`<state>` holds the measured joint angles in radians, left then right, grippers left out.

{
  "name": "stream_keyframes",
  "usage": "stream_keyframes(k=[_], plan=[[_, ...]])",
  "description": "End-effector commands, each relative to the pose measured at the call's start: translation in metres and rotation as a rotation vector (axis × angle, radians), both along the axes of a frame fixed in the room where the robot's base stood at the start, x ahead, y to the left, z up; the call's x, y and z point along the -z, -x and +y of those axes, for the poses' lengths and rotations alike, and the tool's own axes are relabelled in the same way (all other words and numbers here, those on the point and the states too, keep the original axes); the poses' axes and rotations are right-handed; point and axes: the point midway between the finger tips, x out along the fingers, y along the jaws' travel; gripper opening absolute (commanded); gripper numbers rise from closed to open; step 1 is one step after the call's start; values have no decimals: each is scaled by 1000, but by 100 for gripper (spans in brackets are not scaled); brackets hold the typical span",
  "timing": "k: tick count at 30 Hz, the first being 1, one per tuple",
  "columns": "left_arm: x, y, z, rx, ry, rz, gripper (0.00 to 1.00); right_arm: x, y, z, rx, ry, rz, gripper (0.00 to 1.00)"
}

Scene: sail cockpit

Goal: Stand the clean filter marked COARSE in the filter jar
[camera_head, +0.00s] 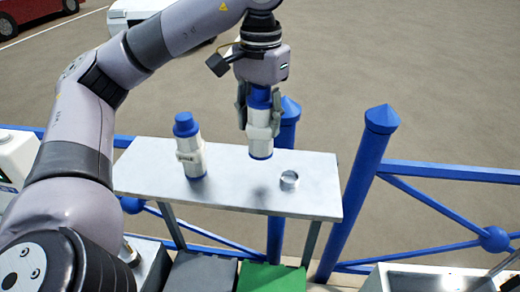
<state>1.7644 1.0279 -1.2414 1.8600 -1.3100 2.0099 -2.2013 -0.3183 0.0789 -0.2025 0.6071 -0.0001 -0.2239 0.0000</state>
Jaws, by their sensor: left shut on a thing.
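My left gripper (259,112) points down and is shut on a white cylinder with blue ends, a filter (260,131). It holds the filter upright, seemingly a little above the pale shelf (235,172). A similar white cylinder with a blue top, a second filter (190,157), stands on the shelf to the left. A small, low, round metal ring or cup (289,180) sits on the shelf right of and nearer than the held filter. I cannot tell if it is the filter jar. No COARSE mark is readable. My right gripper is out of view.
Blue posts (358,187) and railings (440,172) stand behind and right of the shelf. A green box (271,278) and a grey one (203,272) lie below its front edge. A sink-like basin (445,279) is at lower right. The shelf's middle is clear.

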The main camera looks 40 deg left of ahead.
Motion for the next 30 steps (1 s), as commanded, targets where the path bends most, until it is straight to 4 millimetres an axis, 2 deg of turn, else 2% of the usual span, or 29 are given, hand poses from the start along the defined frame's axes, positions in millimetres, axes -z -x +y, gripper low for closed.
stream_keyframes(k=[1, 3, 7, 11, 15, 18, 29, 30], plan=[[10, 0, 0, -1, 1, 1, 10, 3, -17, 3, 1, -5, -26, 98], [14, 1, 1, -3, -1, 1, 10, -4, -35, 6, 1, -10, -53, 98], [23, 0, 1, -3, -1, -2, 10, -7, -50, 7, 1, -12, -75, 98], [40, 1, 1, -3, -1, 2, 10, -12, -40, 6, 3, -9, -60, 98], [59, 1, 1, -3, -1, -1, 10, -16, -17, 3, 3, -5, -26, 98], [64, 1, 1, -2, 0, -2, 10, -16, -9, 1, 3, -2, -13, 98], [70, 0, 0, -2, 0, -2, 10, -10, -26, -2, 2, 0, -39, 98], [68, 0, 0, -2, 0, -2, 43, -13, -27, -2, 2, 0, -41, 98]])
